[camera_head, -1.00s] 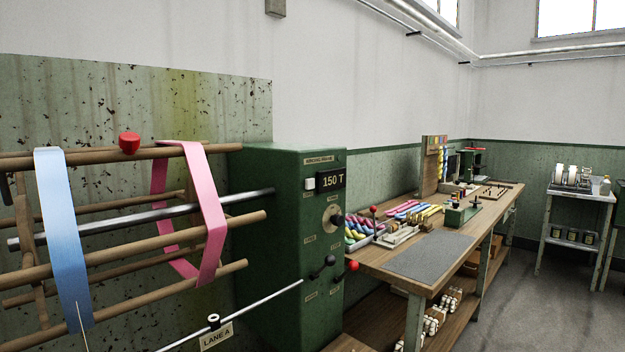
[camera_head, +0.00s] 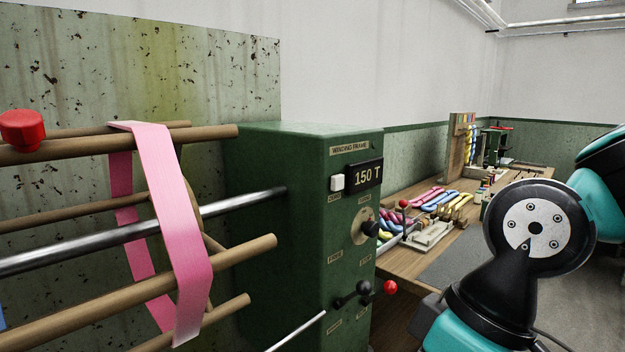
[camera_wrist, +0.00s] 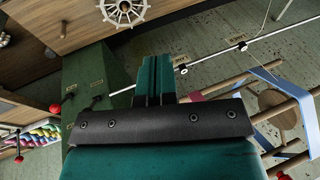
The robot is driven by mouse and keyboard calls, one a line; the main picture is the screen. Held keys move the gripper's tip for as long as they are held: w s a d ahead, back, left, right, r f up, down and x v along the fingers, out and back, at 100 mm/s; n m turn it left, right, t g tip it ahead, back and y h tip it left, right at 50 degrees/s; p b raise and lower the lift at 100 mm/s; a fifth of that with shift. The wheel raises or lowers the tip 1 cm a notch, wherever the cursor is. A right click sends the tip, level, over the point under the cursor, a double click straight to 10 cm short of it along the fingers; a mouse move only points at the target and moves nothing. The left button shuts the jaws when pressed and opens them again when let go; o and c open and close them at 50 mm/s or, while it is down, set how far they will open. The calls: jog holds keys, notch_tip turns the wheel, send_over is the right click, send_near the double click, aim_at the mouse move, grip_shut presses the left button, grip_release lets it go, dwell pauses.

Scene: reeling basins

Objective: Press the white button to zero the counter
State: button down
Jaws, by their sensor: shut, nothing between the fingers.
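The housing (camera_wrist: 88,72) also shows there, left of and beyond the fingers. The white button cannot be made out in the wrist view. In the head view my arm is at the right and the gripper itself is out of sight.
Wooden reel bars with a pink skein (camera_head: 165,200) stand left of the housing. A black lever (camera_head: 352,294) and red knob (camera_head: 390,287) stick out below the counter. A wooden bench (camera_head: 405,262) with colored skeins stands to the right.

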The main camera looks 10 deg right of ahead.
aim_at(338, 182)
jog(key=w+d+r+n+t+y+p, duration=0.1)
jog(key=w+r+n+t+p, duration=0.2)
jog(key=w+p, duration=0.4)
jog(key=w+d+r+n+t+p, duration=0.1)
jog(key=w+r+n+p, duration=0.1)
jog(key=w+r+p, duration=0.45)
jog(key=w+d+n+t+h+p, duration=0.1)
jog(key=w+d+n+t+p, duration=0.3)
jog(key=w, duration=0.8)
jog(key=d+n+p, duration=0.1)
jog(key=d, duration=0.1)
jog(key=shift+w+d+r+h, duration=0.25)
jog(key=shift+w+d+h, duration=0.05)
jog(key=shift+w+a, duration=0.1)
jog(key=shift+w, duration=0.05)
jog(key=shift+w+a+p, duration=0.35)
jog(key=shift+w+a, duration=0.5)
jog(key=shift+w, duration=0.3)
jog(key=shift+w+a+p, duration=0.35)
jog(key=shift+w+a, duration=0.45)
jog(key=shift+w, duration=0.35)
jog(key=shift+w+a+p, duration=0.35)
jog(key=shift+w+a, duration=0.5)
jog(key=shift+w, duration=0.3)
